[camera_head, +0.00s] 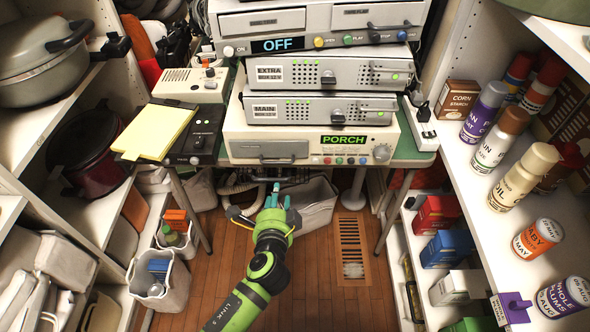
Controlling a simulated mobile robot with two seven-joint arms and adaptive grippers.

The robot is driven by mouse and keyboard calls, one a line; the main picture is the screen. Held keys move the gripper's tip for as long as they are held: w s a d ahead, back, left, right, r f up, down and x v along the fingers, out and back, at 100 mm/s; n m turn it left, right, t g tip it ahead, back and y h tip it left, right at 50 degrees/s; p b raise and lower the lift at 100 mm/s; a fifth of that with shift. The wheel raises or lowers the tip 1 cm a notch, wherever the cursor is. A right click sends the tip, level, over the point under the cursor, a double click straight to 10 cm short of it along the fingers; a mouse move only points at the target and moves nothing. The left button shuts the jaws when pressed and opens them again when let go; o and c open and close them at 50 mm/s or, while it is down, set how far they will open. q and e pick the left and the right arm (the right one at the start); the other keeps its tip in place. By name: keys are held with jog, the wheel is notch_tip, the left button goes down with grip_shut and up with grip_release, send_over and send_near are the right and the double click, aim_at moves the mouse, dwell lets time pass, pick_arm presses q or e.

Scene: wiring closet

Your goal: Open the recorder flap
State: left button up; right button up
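A stack of boxes stands on the green-topped table. The lowest, a cream recorder-like unit (318,140) with a green PORCH display, has a closed grey front panel (270,151) at its left, with a dark strip along it. The top unit (318,32), with a blue OFF display, has two labelled front panels and OPEN, PLAY and STOP buttons. I cannot tell for sure which unit is the recorder. My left gripper (277,200), green with teal fingertips, is below and in front of the table edge, apart from the panels. Its finger gap is unclear. My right gripper is not in view.
Two grey units, EXTRA (325,74) and MAIN (320,107), sit between them. A yellow notepad (158,130) lies at the table's left. Shelves with pots and with cans (537,240) flank me. A grey bin (314,203) is behind the gripper. The wooden floor ahead is partly clear.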

aim_at(269, 154)
pick_arm(q)
jog(key=w+d+r+t, duration=0.1)
jog(key=w+r, duration=0.2)
jog(key=w, duration=0.4)
jog(key=shift+w, duration=0.3)
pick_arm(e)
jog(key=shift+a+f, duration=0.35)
pick_arm(q)
jog(key=shift+r, duration=0.1)
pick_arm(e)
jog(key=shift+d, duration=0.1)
pick_arm(q)
grip_shut()
